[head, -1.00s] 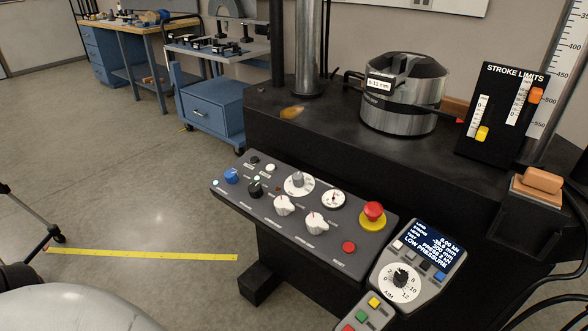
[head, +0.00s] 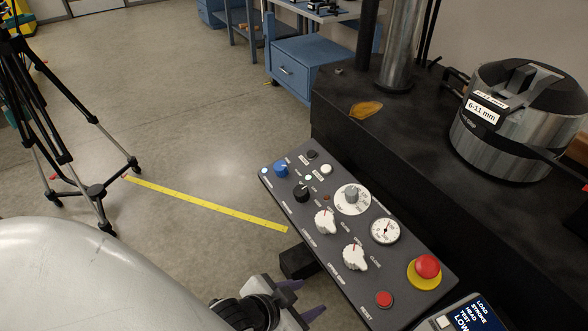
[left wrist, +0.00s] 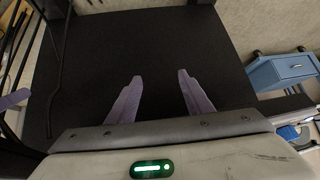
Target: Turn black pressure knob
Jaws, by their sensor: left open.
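The black knob (head: 301,193) sits on the sloping grey control panel (head: 335,235), just below and right of a blue knob (head: 281,168). My left gripper (head: 303,299) is at the bottom of the head view, below the panel's lower left edge and apart from the knob. Its purple fingers are open and empty, and they also show in the left wrist view (left wrist: 160,77). The knob is not visible in the wrist view. A purple piece (left wrist: 15,98) at that view's left edge looks like a finger of my right gripper; its opening is not shown.
White knobs (head: 325,221), a gauge (head: 385,231), a red mushroom button (head: 428,266) and a red reset button (head: 384,299) share the panel. The black machine bed (head: 400,130) rises behind. A tripod (head: 90,190) and yellow floor tape (head: 205,204) are at left.

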